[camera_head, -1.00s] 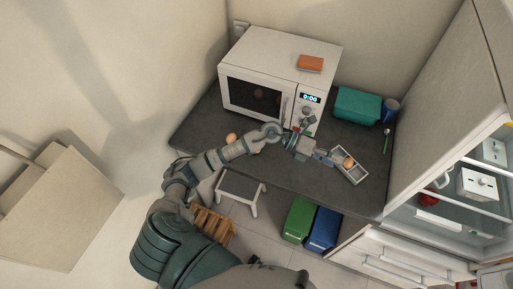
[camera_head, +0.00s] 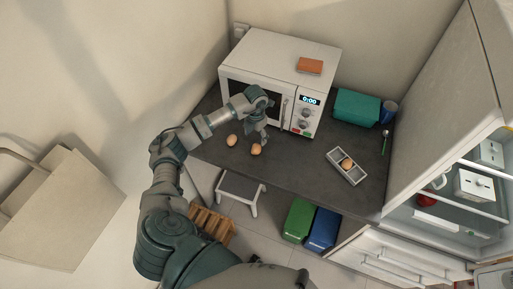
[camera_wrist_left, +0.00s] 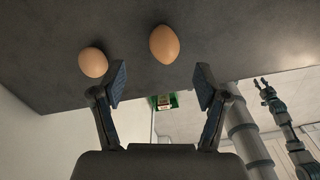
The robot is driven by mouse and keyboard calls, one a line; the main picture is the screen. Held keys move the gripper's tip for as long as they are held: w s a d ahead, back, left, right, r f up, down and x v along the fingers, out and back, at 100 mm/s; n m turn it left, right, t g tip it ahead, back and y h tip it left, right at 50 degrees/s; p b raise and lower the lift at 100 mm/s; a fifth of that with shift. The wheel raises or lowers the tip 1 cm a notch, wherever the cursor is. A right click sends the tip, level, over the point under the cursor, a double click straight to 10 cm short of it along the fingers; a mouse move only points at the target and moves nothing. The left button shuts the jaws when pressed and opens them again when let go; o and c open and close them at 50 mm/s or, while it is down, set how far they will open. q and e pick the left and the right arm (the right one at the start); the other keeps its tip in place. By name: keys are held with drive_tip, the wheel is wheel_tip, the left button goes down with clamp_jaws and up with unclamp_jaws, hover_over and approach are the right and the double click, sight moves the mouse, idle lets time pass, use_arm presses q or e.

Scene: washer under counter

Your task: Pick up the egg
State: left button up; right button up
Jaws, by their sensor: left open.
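Two brown eggs lie on the dark counter in front of the microwave: a left egg (camera_head: 232,140) and a right egg (camera_head: 256,149). A third egg (camera_head: 347,164) sits in a small grey divided tray (camera_head: 335,157). My left gripper (camera_head: 264,137) is beside and just behind the right egg, pointing down. In the left wrist view its fingers (camera_wrist_left: 161,82) are open with nothing between them. That view shows one egg (camera_wrist_left: 164,44) ahead between the finger lines and another egg (camera_wrist_left: 92,62) beyond the left finger. My right gripper (camera_wrist_left: 267,91) shows small there, its fingers apart.
The white microwave (camera_head: 280,62) stands close behind my left gripper, with an orange sponge-like block (camera_head: 309,66) on top. A teal box (camera_head: 356,107) and blue cup (camera_head: 389,112) are at the back right. The counter between the eggs and the tray is clear.

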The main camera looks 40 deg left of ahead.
sight(256, 146)
use_arm(q)
wheel_tip(256, 146, down, 3)
drive_tip(key=shift+r, duration=0.1)
drive_tip(key=f, duration=0.1)
drive_tip(key=f+p, duration=0.1)
drive_tip(key=f, duration=0.2)
drive_tip(key=shift+s+d+f+p, duration=0.2)
drive_tip(key=shift+d+f+p, duration=0.05)
drive_tip(key=shift+p, duration=0.15)
drive_tip(key=shift+f, duration=0.35)
drive_tip(key=c, duration=1.3)
